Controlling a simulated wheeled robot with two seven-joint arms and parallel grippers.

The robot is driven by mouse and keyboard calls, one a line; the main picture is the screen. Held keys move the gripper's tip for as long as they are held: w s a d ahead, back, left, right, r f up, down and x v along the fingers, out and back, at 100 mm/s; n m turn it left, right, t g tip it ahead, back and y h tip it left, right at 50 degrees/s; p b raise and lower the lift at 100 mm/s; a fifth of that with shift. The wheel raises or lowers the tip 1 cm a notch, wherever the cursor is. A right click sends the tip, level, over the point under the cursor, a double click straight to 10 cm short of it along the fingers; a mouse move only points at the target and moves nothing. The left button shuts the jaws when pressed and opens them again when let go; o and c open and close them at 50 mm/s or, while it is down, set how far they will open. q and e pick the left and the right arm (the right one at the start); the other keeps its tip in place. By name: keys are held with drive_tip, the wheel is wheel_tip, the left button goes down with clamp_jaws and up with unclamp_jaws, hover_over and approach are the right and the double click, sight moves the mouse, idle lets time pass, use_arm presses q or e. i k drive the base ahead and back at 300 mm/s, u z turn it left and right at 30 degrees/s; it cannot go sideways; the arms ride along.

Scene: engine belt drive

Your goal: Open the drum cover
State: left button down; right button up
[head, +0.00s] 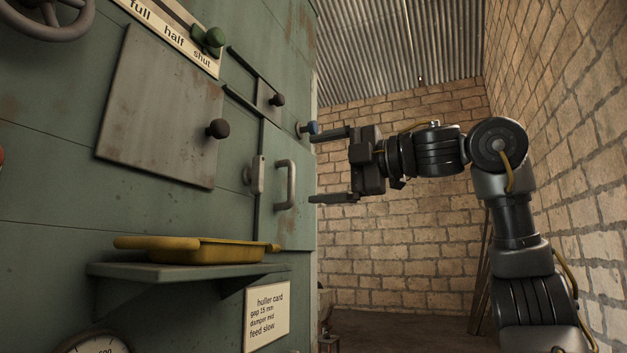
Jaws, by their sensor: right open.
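The green machine front (60,180) fills the left side of the head view. A narrow green door (298,220) with a grey bar handle (286,185) is set at its right end, and it looks closed. A grey latch piece (257,175) sits just left of the handle. A grey square plate (150,100) with a dark knob (217,128) is farther left, flat against the front. No label shows which one is the drum cover. My right gripper (318,167) is open and empty, pointing left, just right of the handle and apart from it. My left gripper is out of view.
A shelf (125,271) below the plate carries a yellow pan (220,252). A brick wall (570,140) stands right.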

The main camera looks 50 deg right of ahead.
sight(285, 217)
drive_tip(key=z, duration=1.4)
